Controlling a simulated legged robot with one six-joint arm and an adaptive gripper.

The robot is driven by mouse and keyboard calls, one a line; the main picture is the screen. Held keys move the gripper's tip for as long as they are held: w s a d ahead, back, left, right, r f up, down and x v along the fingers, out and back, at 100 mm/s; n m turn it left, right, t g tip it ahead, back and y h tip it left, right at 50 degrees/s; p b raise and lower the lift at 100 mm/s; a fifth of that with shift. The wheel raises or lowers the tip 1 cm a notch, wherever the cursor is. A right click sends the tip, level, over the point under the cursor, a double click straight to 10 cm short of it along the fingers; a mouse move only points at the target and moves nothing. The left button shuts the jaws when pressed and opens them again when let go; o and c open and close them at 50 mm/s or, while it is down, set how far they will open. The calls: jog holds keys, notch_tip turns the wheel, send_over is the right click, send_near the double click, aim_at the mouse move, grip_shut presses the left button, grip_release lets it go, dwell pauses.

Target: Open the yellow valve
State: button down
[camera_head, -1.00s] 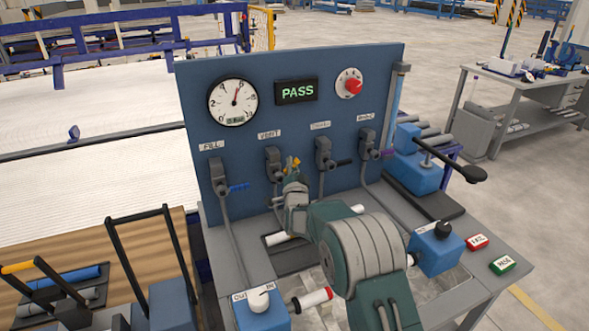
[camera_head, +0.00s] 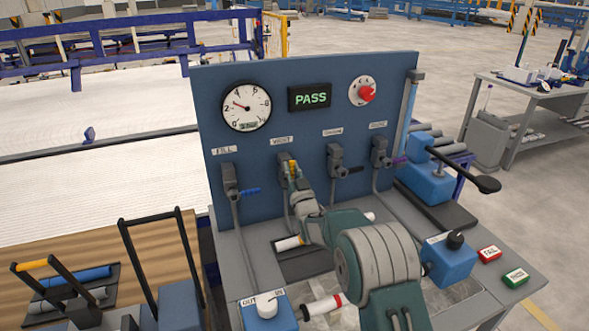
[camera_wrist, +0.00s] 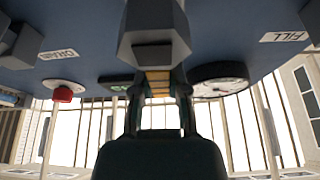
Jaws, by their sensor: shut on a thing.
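The yellow valve handle (camera_head: 293,169) is on the second grey valve from the left (camera_head: 283,166), under the VENT label, on the blue panel. My gripper (camera_head: 295,180) is at this valve, shut on the yellow handle and partly hiding it. In the wrist view, the yellow handle (camera_wrist: 158,83) shows between the two dark fingers (camera_wrist: 159,98), just below the grey valve body (camera_wrist: 153,30). The handle points down from the valve body in the head view.
The panel also carries the blue-handled FILL valve (camera_head: 231,182), a black-handled valve (camera_head: 338,162), a purple-handled valve (camera_head: 381,154), a pressure gauge (camera_head: 246,106), a PASS display (camera_head: 310,97) and a red knob (camera_head: 365,93).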

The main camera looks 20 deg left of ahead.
jog(key=shift+s+a+f+n+g, duration=0.2)
jog(key=shift+f+n+g, duration=0.25)
jog(key=shift+n, duration=0.25)
jog(key=c, duration=0.6)
grip_release()
jog(key=shift+w+y, duration=0.1)
jog(key=shift+y, duration=0.2)
jog(key=shift+r+t, duration=0.2)
jog(key=shift+t, duration=0.05)
jog(key=v, duration=1.2)
jog(key=shift+a, duration=0.1)
